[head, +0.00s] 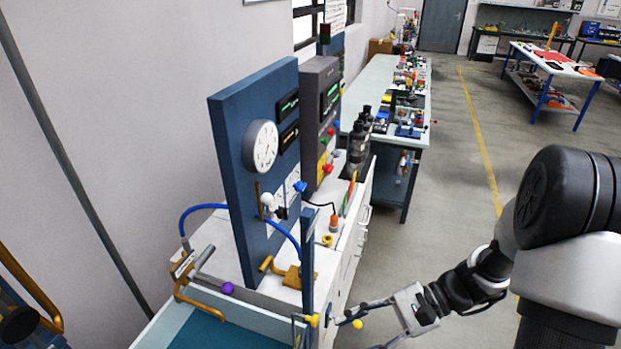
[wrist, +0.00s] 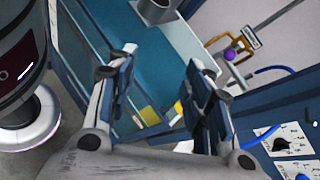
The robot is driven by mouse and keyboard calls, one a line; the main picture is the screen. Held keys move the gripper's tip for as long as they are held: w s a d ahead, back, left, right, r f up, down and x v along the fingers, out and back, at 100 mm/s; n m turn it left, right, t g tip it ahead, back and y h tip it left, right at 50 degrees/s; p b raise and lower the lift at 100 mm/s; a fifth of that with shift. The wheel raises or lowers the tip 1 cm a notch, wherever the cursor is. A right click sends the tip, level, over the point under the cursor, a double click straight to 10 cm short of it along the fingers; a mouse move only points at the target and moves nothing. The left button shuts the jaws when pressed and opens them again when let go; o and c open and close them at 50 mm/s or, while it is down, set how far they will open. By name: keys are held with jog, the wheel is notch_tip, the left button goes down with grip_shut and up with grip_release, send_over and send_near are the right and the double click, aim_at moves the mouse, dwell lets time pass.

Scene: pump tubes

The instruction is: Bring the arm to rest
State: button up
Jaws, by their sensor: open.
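My gripper (head: 355,332) is at the lower middle of the head view, beside the right side of the workbench (head: 335,265). In the wrist view its two fingers (wrist: 160,60) stand wide apart with nothing held between them. Beyond the fingers lies a teal surface (wrist: 170,50). My arm reaches in from the right side of the head view, with its elbow high and its forearm sloping down to the left.
A blue panel (head: 225,150) with a round gauge (head: 260,146) stands on the bench. A blue hose (head: 203,207) loops around it. A purple ball (head: 227,288) sits on the left. A yellow ball (head: 357,324) shows near my fingers. Floor (head: 430,210) right of the bench is clear.

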jog(key=s+d+r+n+t+h+b, duration=0.5)
jog(key=s+r+n+t+h, duration=0.2)
jog(key=s+r+n+h, duration=0.2)
jog(key=shift+s+r+n+h, duration=0.4)
jog(key=shift+s+n+h, duration=0.4)
jog(key=shift+n+h, duration=0.75)
jog(key=shift+c, duration=0.2)
